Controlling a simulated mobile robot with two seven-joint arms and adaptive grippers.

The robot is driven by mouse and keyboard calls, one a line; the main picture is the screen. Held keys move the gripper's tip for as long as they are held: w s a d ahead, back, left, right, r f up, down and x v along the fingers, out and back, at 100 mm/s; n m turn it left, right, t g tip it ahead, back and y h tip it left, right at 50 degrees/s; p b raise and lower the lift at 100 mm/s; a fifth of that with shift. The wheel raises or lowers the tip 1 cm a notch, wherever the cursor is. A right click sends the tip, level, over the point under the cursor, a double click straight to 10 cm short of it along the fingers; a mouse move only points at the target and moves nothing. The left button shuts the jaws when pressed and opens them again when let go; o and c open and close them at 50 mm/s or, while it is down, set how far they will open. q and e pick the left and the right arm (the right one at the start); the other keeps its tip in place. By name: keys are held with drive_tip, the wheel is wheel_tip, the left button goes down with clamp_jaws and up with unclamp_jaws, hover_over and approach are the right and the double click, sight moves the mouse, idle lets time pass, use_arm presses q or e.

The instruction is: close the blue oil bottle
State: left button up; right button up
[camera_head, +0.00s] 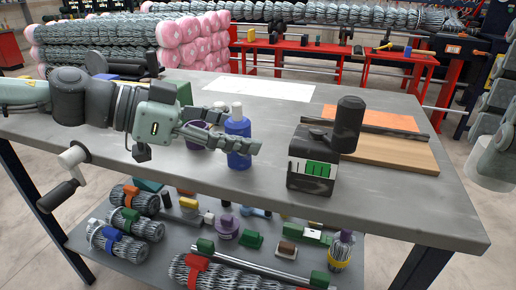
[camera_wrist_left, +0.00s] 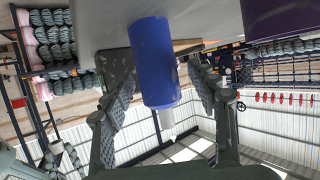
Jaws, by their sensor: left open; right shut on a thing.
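The blue oil bottle (camera_head: 238,158) stands upright on the grey workbench (camera_head: 240,205), with a narrower pale top. I cannot tell whether that top is a cap or a bare neck. My left gripper (camera_head: 240,131) is open, with one finger on each side of the bottle. In the left wrist view the blue bottle (camera_wrist_left: 155,60) appears upside down between the spread fingers (camera_wrist_left: 162,98), with its white top (camera_wrist_left: 168,119) pointing down in the picture. Gaps show beside the bottle. No separate cap is visible.
The bench front between is bare.

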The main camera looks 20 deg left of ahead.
use_arm(q)
drive_tip(key=shift+d, duration=0.1)
idle(0.3)
drive_tip(key=c, duration=1.3)
